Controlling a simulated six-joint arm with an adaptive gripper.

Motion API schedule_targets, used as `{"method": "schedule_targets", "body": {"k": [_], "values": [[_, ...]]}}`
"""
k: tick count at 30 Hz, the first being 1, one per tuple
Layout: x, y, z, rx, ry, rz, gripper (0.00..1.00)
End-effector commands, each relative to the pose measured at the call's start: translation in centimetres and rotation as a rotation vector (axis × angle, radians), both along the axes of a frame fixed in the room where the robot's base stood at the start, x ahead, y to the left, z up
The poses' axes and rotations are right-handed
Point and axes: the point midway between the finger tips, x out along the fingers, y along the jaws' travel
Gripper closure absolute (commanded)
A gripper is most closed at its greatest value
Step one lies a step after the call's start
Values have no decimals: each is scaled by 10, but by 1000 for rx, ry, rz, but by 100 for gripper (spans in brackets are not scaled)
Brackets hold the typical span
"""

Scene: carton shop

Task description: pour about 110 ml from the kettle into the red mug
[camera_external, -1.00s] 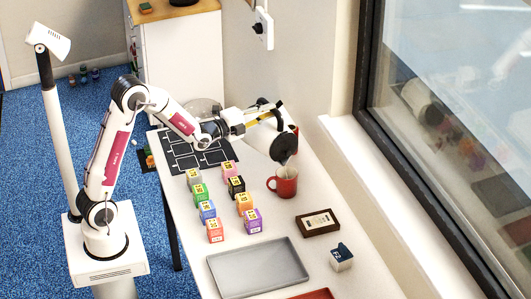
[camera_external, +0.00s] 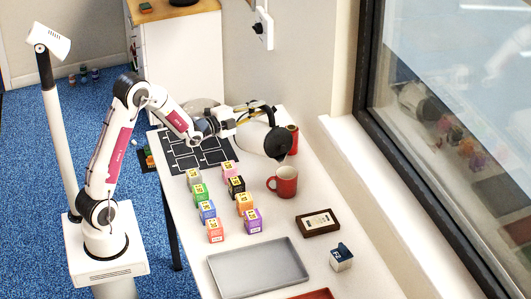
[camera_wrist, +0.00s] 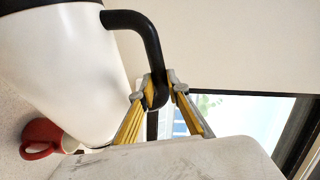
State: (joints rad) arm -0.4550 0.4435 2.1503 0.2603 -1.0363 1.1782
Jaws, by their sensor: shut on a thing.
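The kettle (camera_external: 252,136) has a white body, a black lid and a black handle. It is held tilted above the table, lid end towards the right, just behind the red mug. My gripper (camera_wrist: 160,92) is shut on the black kettle handle (camera_wrist: 148,35), with a yellow finger on each side of it. The red mug (camera_external: 286,184) stands upright on the table with its handle to the left; it also shows in the wrist view (camera_wrist: 42,130). The kettle's lip is above and behind the mug. I cannot make out a stream or the mug's fill level.
Several coloured cartons (camera_external: 208,210) stand in two rows left of the mug. A brown framed sign (camera_external: 318,222), a grey tray (camera_external: 257,268) and a small dark-blue and white box (camera_external: 341,257) are nearer the front. A red cylinder (camera_external: 293,137) stands behind the kettle. The window is right.

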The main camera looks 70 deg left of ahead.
Motion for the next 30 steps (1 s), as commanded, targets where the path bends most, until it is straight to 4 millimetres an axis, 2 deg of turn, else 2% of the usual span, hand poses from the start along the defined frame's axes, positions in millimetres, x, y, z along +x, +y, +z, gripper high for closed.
{"method": "schedule_targets", "body": {"k": [1, 14, 30], "values": [[1, 0, 5, 4, -10, 0, 100], [0, 2, 3, -4, -10, 0, 100], [-5, 23, -15, -137, -42, 1, 100]]}}
